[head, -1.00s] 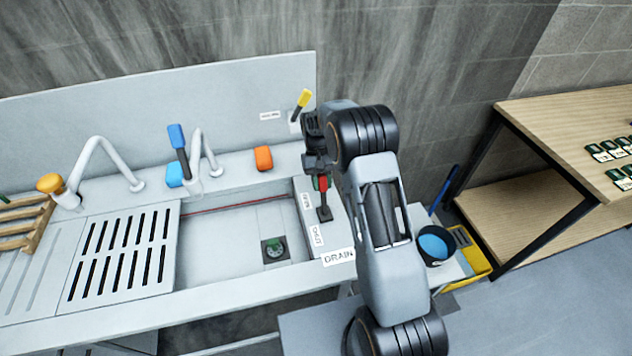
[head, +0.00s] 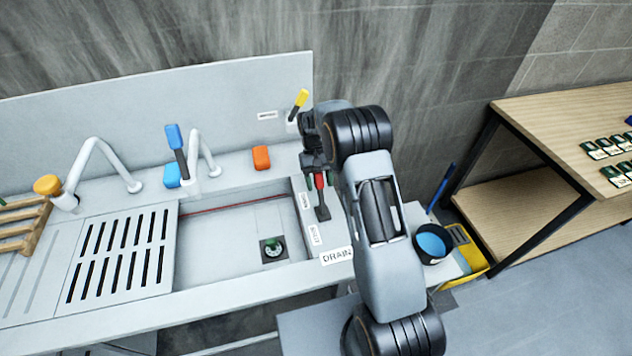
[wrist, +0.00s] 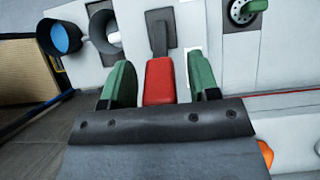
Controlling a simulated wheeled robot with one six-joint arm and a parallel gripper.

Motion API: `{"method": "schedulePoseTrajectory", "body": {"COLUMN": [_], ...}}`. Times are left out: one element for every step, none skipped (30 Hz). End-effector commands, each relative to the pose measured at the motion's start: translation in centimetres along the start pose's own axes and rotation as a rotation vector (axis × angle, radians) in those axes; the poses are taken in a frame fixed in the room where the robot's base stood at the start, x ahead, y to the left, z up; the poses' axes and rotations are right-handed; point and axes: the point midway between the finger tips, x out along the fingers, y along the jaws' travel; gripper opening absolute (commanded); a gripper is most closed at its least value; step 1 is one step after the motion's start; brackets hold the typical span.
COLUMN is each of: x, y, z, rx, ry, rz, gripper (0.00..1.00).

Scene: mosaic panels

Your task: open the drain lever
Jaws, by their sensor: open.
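The drain lever has a red handle on a dark stem and plate (head: 322,211), on the right rim of the sink beside the DRAIN label (head: 337,256). In the wrist view, its red handle (wrist: 159,84) lies between the two green fingers. My gripper (wrist: 160,82) is open, with a finger on each side of the handle and a narrow gap visible at each side. In the head view my gripper (head: 316,164) is over the upper end of the handle, and its fingers are partly hidden by my arm.
Blue-handled (head: 174,139) and yellow-handled (head: 299,101) levers stand behind, with an orange block (head: 261,158) at the back rim. A blue-topped dark cup (head: 432,244) stands right of my arm. A wooden shelf (head: 560,135) is far right.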

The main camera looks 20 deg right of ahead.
Motion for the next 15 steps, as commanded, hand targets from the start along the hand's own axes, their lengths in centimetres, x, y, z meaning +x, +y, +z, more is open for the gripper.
{"method": "schedulePoseTrajectory", "body": {"x": [0.0,0.0,-0.1,-0.2,-0.3,-0.7,-1.0,-1.4,-2.0,-2.5,-3.1,-4.0,-4.7,-5.4,-6.3], "y": [0.0,0.0,0.0,0.0,0.0,0.0,0.0,0.0,0.0,0.0,0.0,0.0,0.0,0.0,0.0], "z": [0.0,0.0,0.0,0.0,-0.1,-0.1,-0.1,-0.2,-0.2,-0.2,-0.2,-0.2,-0.3,-0.2,-0.2], "rx": [0.000,0.000,0.000,0.000,0.000,0.000,0.000,0.000,0.000,0.000,0.000,0.000,0.000,0.000,0.000], "ry": [0.000,0.000,0.000,0.000,0.000,0.001,0.003,0.003,0.004,0.005,0.005,0.006,0.006,0.006,0.005], "rz": [0.000,0.000,0.000,0.001,0.001,0.001,0.001,0.001,0.001,0.000,0.000,0.000,0.000,0.000,0.000], "gripper": [0.55,0.55,0.55,0.55,0.55,0.55,0.55,0.55,0.55,0.55,0.55,0.55,0.55,0.55,0.55]}}
